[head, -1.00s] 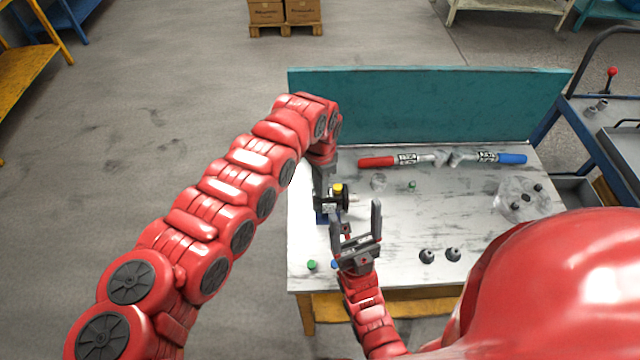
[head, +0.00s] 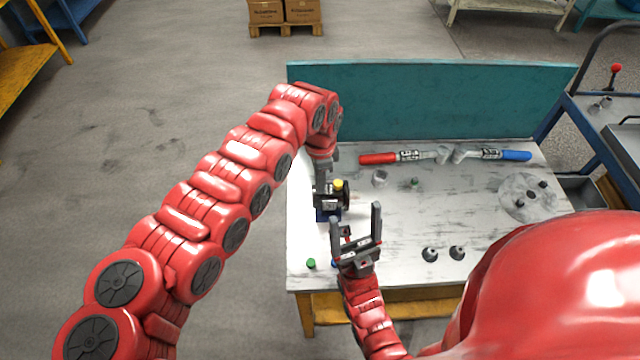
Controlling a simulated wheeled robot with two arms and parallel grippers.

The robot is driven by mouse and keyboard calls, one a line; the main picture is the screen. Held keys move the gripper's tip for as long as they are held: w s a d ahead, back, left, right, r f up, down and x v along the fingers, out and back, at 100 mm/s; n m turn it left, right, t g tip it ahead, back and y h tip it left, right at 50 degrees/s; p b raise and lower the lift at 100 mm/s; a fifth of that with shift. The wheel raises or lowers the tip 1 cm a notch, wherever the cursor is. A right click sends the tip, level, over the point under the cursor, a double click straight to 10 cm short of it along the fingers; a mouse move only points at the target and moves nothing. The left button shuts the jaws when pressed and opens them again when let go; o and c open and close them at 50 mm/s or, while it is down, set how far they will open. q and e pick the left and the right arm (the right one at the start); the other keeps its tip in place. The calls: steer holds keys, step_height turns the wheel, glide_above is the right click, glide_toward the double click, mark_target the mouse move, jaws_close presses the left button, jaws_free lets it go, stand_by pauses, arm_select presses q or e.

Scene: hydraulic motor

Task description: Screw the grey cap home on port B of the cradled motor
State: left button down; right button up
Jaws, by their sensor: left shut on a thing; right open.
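My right gripper (head: 357,232) is open and empty just in front of the motor, fingers pointing away from me. A small red part (head: 345,231) shows by its left finger. Two dark grey caps (head: 430,254) (head: 457,253) stand apart on the bench to the right. I cannot make out port B.
A round plate (head: 515,197) with small dark parts lies right. The bench middle is clear.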

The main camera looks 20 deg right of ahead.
arm_select(q)
steer(key=shift+f+m+b, duration=0.2)
steer(key=shift+m+b, duration=0.35)
steer(key=shift+m, duration=0.15)
steer(key=shift+r+m, duration=0.15)
steer(key=shift+m, duration=0.35)
steer(key=shift+m+b, duration=0.5)
steer(key=shift+b, duration=0.3)
steer(key=shift+m+b, duration=0.3)
steer(key=shift+m, duration=0.2)
